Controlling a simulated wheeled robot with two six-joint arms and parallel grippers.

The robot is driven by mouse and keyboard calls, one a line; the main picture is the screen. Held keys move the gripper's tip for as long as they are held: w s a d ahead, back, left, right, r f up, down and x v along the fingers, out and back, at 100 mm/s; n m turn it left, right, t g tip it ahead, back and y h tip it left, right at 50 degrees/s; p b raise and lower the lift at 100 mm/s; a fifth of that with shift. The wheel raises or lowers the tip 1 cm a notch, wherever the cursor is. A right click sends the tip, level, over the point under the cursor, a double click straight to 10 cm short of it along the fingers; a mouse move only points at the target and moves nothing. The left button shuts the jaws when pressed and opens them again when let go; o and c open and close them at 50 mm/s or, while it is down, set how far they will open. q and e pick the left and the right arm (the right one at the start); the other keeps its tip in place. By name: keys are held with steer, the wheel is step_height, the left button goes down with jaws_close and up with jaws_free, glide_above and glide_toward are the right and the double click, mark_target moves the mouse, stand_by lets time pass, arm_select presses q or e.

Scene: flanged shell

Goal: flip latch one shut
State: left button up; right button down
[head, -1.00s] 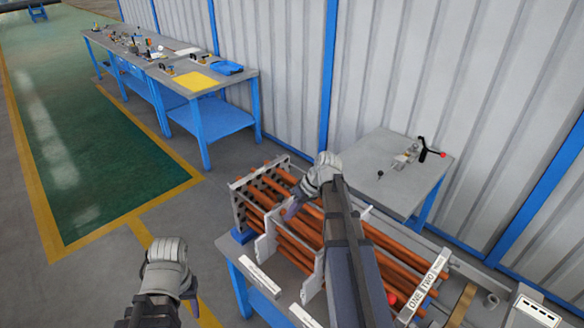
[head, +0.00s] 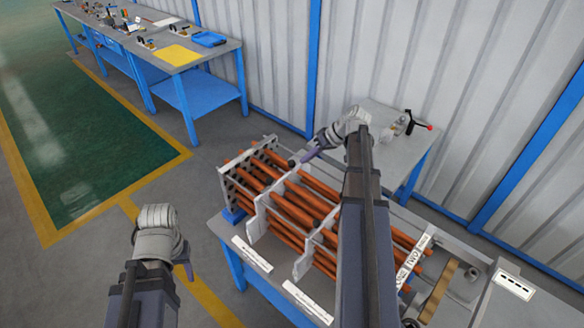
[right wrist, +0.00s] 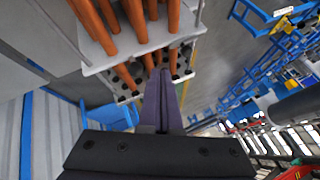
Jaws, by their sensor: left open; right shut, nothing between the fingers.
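The flanged shell's copper-coloured tube bundle (head: 285,210) lies on the bench with grey upright plates. The labels ONE (head: 402,277) and TWO (head: 413,258) stand at its right end. A small red tip shows beside ONE; the latch itself is not clear, and my right arm covers part of that area. My right gripper (head: 296,161) is shut and empty over the bundle's back edge, away from the labels. In the right wrist view its closed fingers (right wrist: 161,100) point toward the holed end plate (right wrist: 130,82). My left gripper (head: 187,270) is open and empty, left of the bench.
A small grey table (head: 395,135) behind the bundle carries a clamp with a black handle and red tip (head: 430,127). A long blue bench (head: 190,65) with tools stands at the back left. The floor at left is clear. A corrugated wall closes the back.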

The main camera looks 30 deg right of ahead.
mark_target(269, 184)
steer(key=w+a+f+b, duration=0.4)
steer(key=a+f+b, duration=0.2)
steer(key=a+f, duration=0.1)
steer(key=shift+a+f+b, duration=0.25)
steer(key=shift+a+b, duration=0.15)
steer(key=shift+a, duration=0.2)
steer(key=a, duration=0.1)
steer(key=s+a, duration=0.1)
steer(key=a, duration=0.1)
steer(key=shift+s+a, duration=0.15)
steer(key=shift+a, duration=0.05)
